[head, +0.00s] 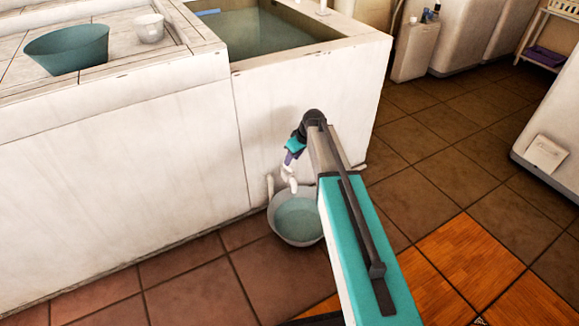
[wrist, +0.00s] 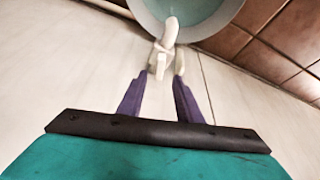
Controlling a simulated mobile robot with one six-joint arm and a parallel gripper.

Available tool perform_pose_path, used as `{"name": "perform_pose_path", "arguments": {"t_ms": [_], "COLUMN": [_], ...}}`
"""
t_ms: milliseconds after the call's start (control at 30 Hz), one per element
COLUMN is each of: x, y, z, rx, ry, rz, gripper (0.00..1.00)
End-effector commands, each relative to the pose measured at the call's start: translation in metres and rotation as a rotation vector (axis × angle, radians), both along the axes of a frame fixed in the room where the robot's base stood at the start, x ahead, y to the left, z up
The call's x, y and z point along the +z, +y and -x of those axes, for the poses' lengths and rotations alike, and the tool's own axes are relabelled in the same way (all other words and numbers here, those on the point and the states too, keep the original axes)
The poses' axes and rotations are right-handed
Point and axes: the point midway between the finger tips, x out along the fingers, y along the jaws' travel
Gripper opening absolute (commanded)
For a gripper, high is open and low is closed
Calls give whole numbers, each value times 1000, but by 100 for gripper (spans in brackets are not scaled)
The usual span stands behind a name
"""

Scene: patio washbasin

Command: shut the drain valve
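The drain valve (head: 290,182) is a small white fitting low on the basin's white side wall, above a bowl. My gripper (head: 289,160) has purple fingers and points down at the valve. I cannot tell whether either finger touches the valve. The basin (head: 262,32) holds greenish water.
A round bowl (head: 299,220) with water stands on the tiled floor under the valve; it also shows in the wrist view (wrist: 225,14). A short pale pipe (head: 270,187) stands beside it.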

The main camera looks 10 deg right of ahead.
Motion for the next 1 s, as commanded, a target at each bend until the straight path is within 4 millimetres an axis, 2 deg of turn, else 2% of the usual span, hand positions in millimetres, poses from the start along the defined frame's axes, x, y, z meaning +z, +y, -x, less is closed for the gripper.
{"name": "perform_pose_path", "arguments": {"t_ms": [100, 300, 500, 800, 867, 1000], "x": [-19, -40, -49, -49, -49, -49], "y": [4, 8, 10, 10, 10, 10], "z": [-7, -14, -17, -17, -17, -17], "rx": [0, 0, -1, -2, -2, -2], "ry": [1, 0, 0, 0, 0, 0], "rz": [0, 0, 0, 0, 0, -1], "gripper": [32, 32, 32, 32, 24, 0]}}
